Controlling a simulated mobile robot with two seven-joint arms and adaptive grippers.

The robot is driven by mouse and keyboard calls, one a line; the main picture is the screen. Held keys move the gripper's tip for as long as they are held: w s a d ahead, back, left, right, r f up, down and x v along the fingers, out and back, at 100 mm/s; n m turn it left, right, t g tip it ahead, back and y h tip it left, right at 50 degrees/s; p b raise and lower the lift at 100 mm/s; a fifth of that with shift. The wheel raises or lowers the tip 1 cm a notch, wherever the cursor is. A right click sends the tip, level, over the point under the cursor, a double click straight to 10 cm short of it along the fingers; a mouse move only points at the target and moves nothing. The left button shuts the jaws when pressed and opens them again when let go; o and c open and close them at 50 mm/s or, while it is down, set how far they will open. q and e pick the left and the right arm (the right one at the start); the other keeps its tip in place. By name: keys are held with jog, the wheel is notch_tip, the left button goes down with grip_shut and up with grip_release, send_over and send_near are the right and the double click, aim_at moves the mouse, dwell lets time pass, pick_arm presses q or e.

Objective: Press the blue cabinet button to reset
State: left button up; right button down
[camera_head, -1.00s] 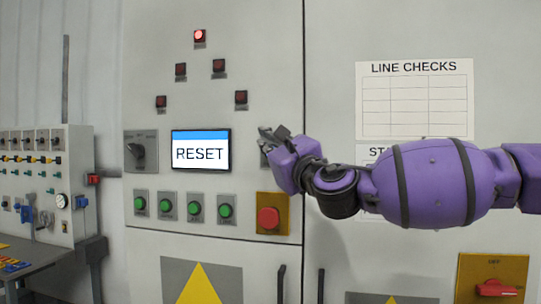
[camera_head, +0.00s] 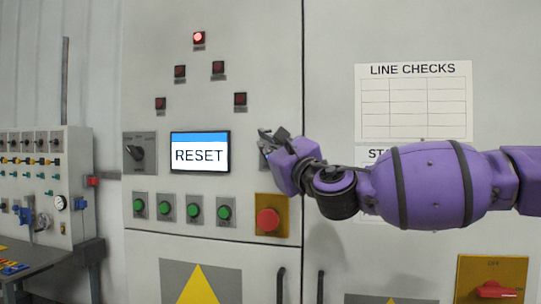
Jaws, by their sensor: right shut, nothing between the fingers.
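The grey cabinet (camera_head: 150,75) faces me. Its screen (camera_head: 200,156) reads RESET under a blue band. My right gripper (camera_head: 266,137) is shut and empty, just right of the screen at about its height. The gripper and my purple arm cover that part of the panel; a plate edge shows beside the fingers. The blue button does not show clearly and may be hidden there. I cannot tell whether the fingertips touch the panel. My left gripper is not in view.
Several green buttons (camera_head: 195,210) sit below the screen. A red stop button (camera_head: 268,219) on a yellow plate is just below my gripper. A rotary switch (camera_head: 136,152) is left of the screen. One red lamp (camera_head: 199,38) is lit at the top. A side panel (camera_head: 35,180) stands left.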

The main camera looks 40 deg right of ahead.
jog(key=shift+w+d, duration=0.1)
jog(key=shift+d, duration=0.05)
dwell(0.4)
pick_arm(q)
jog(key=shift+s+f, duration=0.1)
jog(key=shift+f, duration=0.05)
pick_arm(e)
jog(key=shift+w+d, duration=0.2)
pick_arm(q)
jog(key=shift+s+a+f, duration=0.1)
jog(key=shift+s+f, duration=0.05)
pick_arm(e)
jog(key=shift+w+d, duration=0.25)
jog(key=shift+d, duration=0.1)
dwell(0.6)
jog(key=shift+a, duration=0.1)
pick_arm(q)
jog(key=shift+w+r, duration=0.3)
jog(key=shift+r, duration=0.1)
pick_arm(e)
jog(key=shift+s+a, duration=0.55)
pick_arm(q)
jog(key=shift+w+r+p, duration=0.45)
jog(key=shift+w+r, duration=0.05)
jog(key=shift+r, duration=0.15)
pick_arm(e)
jog(key=s+a, duration=0.3)
jog(key=shift+s+a, duration=0.1)
jog(key=shift+a, duration=0.3)
